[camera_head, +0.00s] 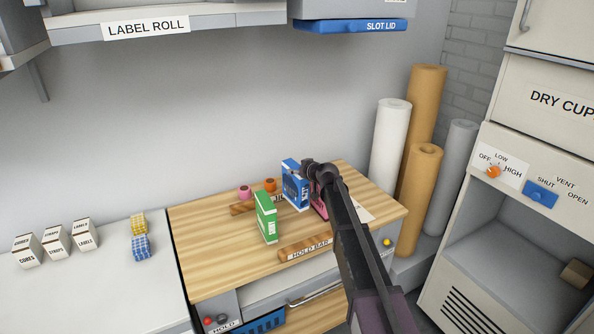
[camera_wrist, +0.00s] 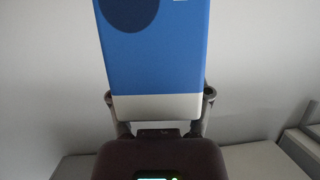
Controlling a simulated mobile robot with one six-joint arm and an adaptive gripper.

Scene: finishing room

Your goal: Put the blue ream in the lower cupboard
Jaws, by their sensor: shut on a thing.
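The blue ream (camera_head: 294,186) is an upright blue pack with a pale lower band, over the right part of the wooden bench top. My gripper (camera_head: 309,170) is shut on it. In the wrist view the blue ream (camera_wrist: 155,55) stands between the two fingers of my gripper (camera_wrist: 160,98), its top cut off by the frame. I cannot tell whether its base touches the bench. At the right, a pale cabinet has a door marked "DRY CUP…" (camera_head: 560,100) and an open bay (camera_head: 500,255) low down. I cannot tell which part is the lower cupboard.
A green pack (camera_head: 266,217) stands left of the blue ream; a pink-red pack (camera_head: 319,203) is partly hidden by my arm. Pink and orange rolls (camera_head: 270,185) sit behind. Tall rolls (camera_head: 390,145) stand between bench and cabinet. A brown block (camera_head: 577,274) sits in the bay.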

